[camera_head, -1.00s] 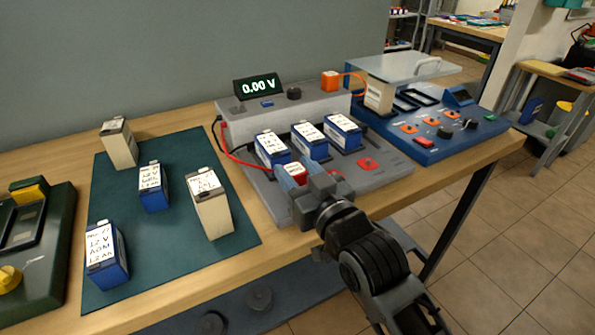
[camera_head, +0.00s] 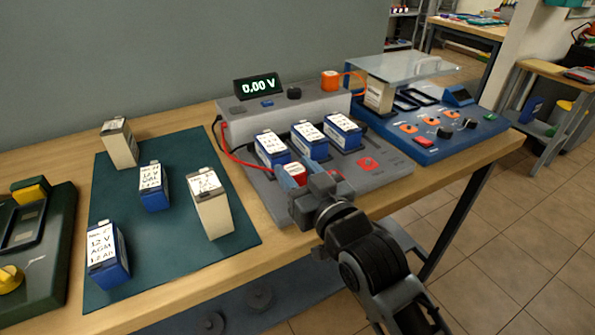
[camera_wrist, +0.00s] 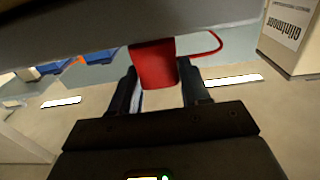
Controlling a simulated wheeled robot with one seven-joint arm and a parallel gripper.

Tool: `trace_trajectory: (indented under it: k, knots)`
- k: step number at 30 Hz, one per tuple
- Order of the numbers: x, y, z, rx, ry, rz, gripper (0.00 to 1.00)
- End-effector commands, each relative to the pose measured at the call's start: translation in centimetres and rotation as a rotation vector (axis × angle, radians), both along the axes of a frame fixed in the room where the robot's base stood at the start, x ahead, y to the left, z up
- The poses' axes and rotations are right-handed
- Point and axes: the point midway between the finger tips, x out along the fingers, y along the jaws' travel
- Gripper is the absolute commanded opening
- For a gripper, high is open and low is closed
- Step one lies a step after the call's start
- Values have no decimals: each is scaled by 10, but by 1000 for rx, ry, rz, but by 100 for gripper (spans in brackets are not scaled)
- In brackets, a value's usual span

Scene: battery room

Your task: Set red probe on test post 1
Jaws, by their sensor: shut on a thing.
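My gripper (camera_head: 300,187) is at the front left edge of the grey test bench (camera_head: 400,166). It is shut on the red probe (camera_head: 295,173), which sits close to the front of the leftmost blue battery. In the wrist view, the red probe (camera_wrist: 153,66) shows between the two dark fingers, with its red lead looping to the right. A red lead (camera_head: 236,158) runs from the meter's left side towards the probe. The probe's tip is hidden, and I cannot tell whether it touches anything. I cannot pick out test post 1; my gripper covers part of the bench front.
Several blue batteries stand in the bench (camera_head: 311,140). The meter display (camera_head: 257,87) reads 0.00 V. A green mat (camera_head: 130,215) with blue and cream batteries lies left. A blue panel (camera_head: 425,150) with a clear lid stands right. Bare wood runs along the front edge.

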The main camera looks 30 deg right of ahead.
Motion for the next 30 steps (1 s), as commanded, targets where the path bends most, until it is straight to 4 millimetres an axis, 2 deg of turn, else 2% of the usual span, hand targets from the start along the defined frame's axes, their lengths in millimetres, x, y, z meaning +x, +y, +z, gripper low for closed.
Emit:
trace_trajectory:
  k: [24, 25, 28, 30]
  knots:
    - [0, 0, -13, 0, 0, 0, 15]
    - [0, 0, -13, 0, 0, 0, 47]
    - [0, 0, -13, 0, 0, 0, 57]
    - [0, 0, -13, 0, 0, 0, 57]
